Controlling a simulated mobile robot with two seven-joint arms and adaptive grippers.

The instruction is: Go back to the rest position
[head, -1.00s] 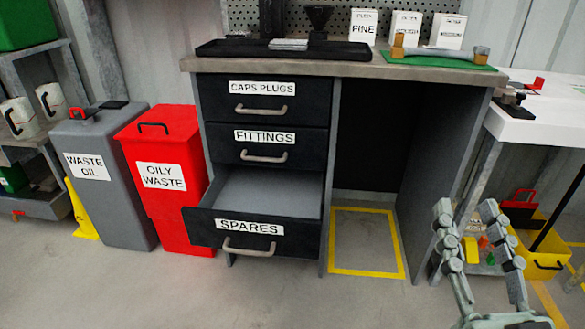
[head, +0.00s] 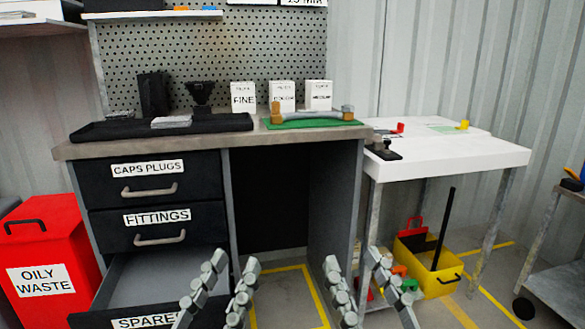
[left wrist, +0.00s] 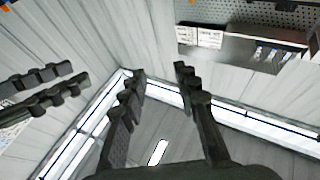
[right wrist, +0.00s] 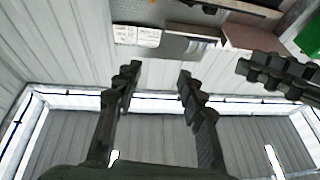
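My left gripper (head: 232,268) is at the bottom of the head view, in front of the workbench drawers, with its fingers pointing up. Its fingers are apart with nothing between them, and the left wrist view shows the same open fingers (left wrist: 158,85). My right gripper (head: 352,262) is beside it to the right, fingers also up, apart and empty. The right wrist view shows its open fingers (right wrist: 158,80). The other gripper's fingers show at the side of each wrist view.
The spares drawer (head: 158,280) stands pulled out, near my left gripper. The workbench top (head: 262,137) holds a black tray (head: 100,130), boxes and a green mat (head: 330,123). A white table (head: 455,158) stands right, a yellow bin (head: 438,280) under it. A red bin (head: 45,245) stands left.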

